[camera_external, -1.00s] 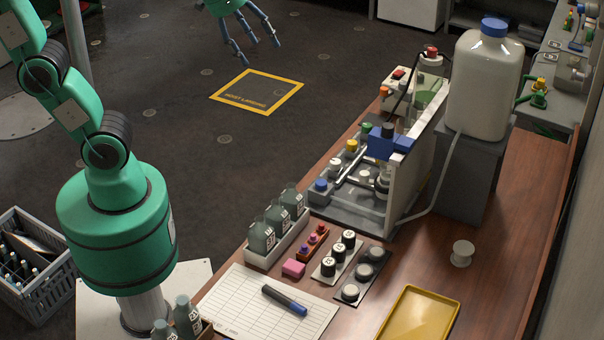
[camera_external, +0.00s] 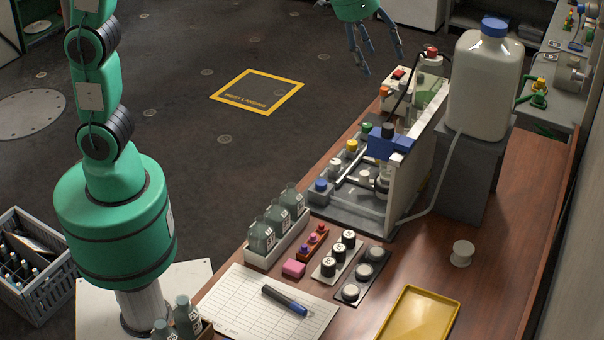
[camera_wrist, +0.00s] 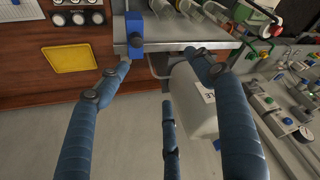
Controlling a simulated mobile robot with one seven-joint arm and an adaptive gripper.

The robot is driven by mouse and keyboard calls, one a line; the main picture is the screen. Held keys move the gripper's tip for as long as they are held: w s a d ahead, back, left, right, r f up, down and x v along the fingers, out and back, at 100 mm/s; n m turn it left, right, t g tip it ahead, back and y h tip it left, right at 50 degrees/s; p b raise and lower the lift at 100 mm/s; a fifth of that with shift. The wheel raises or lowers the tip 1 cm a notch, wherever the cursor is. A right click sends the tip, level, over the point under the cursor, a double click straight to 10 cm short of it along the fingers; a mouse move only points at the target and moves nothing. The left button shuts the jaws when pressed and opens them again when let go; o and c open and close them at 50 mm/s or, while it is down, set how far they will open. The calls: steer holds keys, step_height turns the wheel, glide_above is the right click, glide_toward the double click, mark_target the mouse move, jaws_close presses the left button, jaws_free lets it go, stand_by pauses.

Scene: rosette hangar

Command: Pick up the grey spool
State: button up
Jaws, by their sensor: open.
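The grey spool (camera_external: 462,253) stands upright on the wooden bench, right of the round-capped black plate and behind the yellow tray. It is pale grey with wide round ends. I cannot make it out in the wrist view. My gripper (camera_external: 375,48) is at the top of the external view, high and far to the upper left of the spool. Its blue fingers are spread open and empty. In the wrist view the gripper (camera_wrist: 163,80) also shows its separate fingers with nothing held between them.
The yellow tray (camera_external: 418,318) lies in front of the spool. The rack apparatus (camera_external: 350,195) and the large white jug (camera_external: 484,85) on its grey stand (camera_external: 470,170) rise behind it. Bare wood surrounds the spool. A pen (camera_external: 285,300) lies on a paper sheet.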

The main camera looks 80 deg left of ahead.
steer(key=w+d+f+p, duration=0.1)
steer(key=w+d+f, duration=0.25)
steer(key=d, duration=0.45)
steer(key=w+d+f+p, duration=0.1)
steer(key=w+d+f, duration=0.2)
steer(key=w+d, duration=0.35)
steer(key=w+d+f, duration=0.3)
steer(key=d, duration=0.6)
step_height(320, 180, down, 23)
steer(key=shift+r, duration=0.15)
steer(key=shift+w+d, duration=0.1)
steer(key=shift+w, duration=0.05)
steer(key=b, duration=0.1)
glide_above(462, 248)
steer(key=s, duration=0.2)
steer(key=shift+d+f, duration=0.15)
steer(key=shift+f, duration=3.85)
steer(key=shift+f, duration=0.1)
steer(key=shift+b+x, duration=0.7)
steer(key=shift+x, duration=1.75)
steer(key=c, duration=1.3)
